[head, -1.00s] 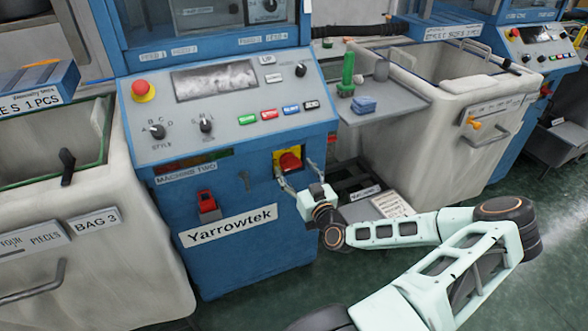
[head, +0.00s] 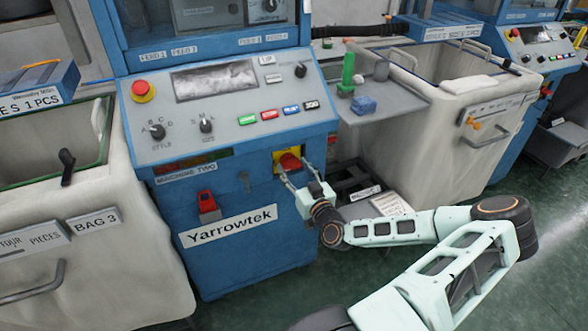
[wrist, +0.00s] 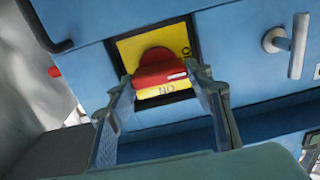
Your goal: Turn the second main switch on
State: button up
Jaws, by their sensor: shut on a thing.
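The main switch is a red knob (head: 289,161) on a yellow plate (head: 279,169), on the blue front of the machine marked Machine Two. In the wrist view the red knob (wrist: 155,70) lies roughly crosswise on the yellow plate (wrist: 150,44), with a white mark at its right end. Lettering shows at the plate's right and lower edges; the lower lettering looks inverted. My gripper (head: 290,168) reaches the plate from the lower right. In the wrist view my gripper (wrist: 160,82) has one finger at each end of the knob and is shut on it.
A red padlock-like part (head: 207,204) hangs left of the switch. A grey T-shaped handle (wrist: 290,45) sits beside the plate in the wrist view. The sloped control panel (head: 225,105) is above. Bins stand left (head: 95,265) and right (head: 455,95).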

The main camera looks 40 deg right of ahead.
jog(key=shift+m, duration=0.3)
jog(key=m+b, duration=0.2)
jog(key=m, duration=0.2)
jog(key=shift+d+f, duration=0.1)
jog(key=m+b, duration=0.1)
jog(key=m, duration=0.3)
jog(key=shift+d+m, duration=0.1)
jog(key=shift+m, duration=0.2)
jog(key=m, duration=0.4)
jog(key=shift+b, duration=0.35)
jog(key=shift+f+m, duration=0.1)
jog(key=shift+m, duration=2.1)
jog(key=shift+m+b, duration=0.3)
jog(key=o, duration=1.2)
jog(key=shift+c, duration=0.2)
jog(key=shift+s, duration=0.15)
